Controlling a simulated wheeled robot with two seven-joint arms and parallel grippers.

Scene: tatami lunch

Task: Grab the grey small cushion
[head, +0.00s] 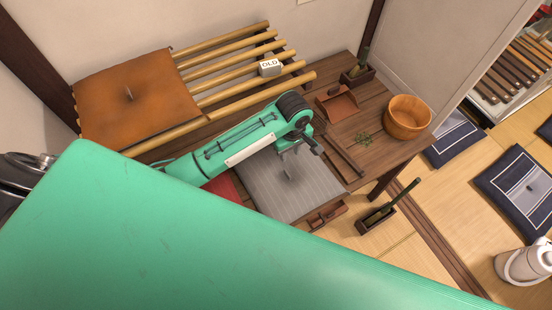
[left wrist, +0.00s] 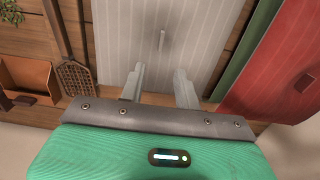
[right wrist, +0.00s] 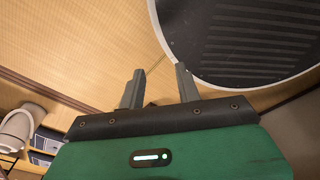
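The grey small cushion (head: 318,172) lies on the low wooden table, a flat striped square with a small raised tab in its middle. It also shows in the left wrist view (left wrist: 150,50), with its tab ahead of the fingers. My left gripper (head: 288,170) is over the cushion, and its two fingers (left wrist: 160,82) stand apart with nothing between them. I cannot tell whether the fingertips touch the cushion. My right gripper (right wrist: 158,80) is open and empty above the tatami floor and is not seen in the head view.
A red cushion (left wrist: 275,70) lies beside the grey one. A brown cushion (head: 130,100) rests on bamboo slats (head: 235,75). A wooden bowl (head: 407,117) and a small brown tray (head: 337,104) stand on the table. A round dark-topped base (right wrist: 235,40) shows near my right gripper.

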